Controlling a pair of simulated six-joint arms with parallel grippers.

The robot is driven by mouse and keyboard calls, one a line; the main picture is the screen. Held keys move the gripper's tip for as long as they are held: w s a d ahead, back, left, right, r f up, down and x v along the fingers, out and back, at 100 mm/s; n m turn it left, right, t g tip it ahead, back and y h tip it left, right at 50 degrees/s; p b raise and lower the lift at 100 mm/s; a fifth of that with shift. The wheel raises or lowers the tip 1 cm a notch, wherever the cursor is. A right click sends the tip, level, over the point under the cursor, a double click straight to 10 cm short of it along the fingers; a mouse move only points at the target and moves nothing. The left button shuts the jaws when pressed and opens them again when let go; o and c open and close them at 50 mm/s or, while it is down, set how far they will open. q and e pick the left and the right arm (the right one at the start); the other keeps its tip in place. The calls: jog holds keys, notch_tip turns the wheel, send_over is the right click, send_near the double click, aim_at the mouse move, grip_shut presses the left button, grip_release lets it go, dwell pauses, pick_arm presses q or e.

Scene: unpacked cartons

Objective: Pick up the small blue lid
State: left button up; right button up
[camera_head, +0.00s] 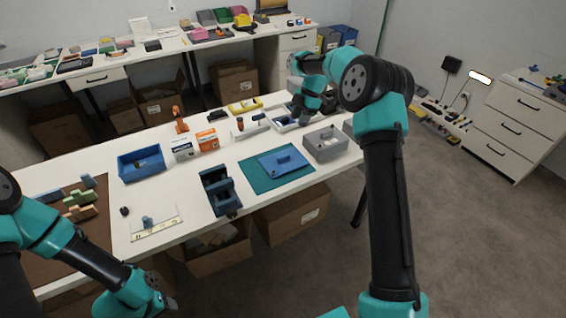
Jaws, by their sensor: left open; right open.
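A flat blue lid (271,165) with a raised handle lies on the teal mat (262,184) near the table's front edge. My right gripper (302,118) is open, pointing down behind the mat, close to a white-and-blue tray (284,125). Its fingertips are small and partly hidden by my own wrist. It is apart from the lid. My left gripper (170,304) is open, low at the bottom left in front of the table, far from the lid. I see nothing held in either gripper.
A grey box (326,146) stands just right of the mat, and a dark blue holder (219,187) stands left of it. An open blue box (142,170), small cartons (207,138) and a yellow tray (245,108) are further left and back. White tabletop is clear between them.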

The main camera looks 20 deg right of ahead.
send_over(284, 156)
jog(key=d, duration=0.2)
notch_tip(284, 156, down, 11)
jog(key=shift+w+f, duration=0.1)
jog(key=shift+w, duration=0.05)
jog(key=shift+x, duration=2.6)
grip_shut()
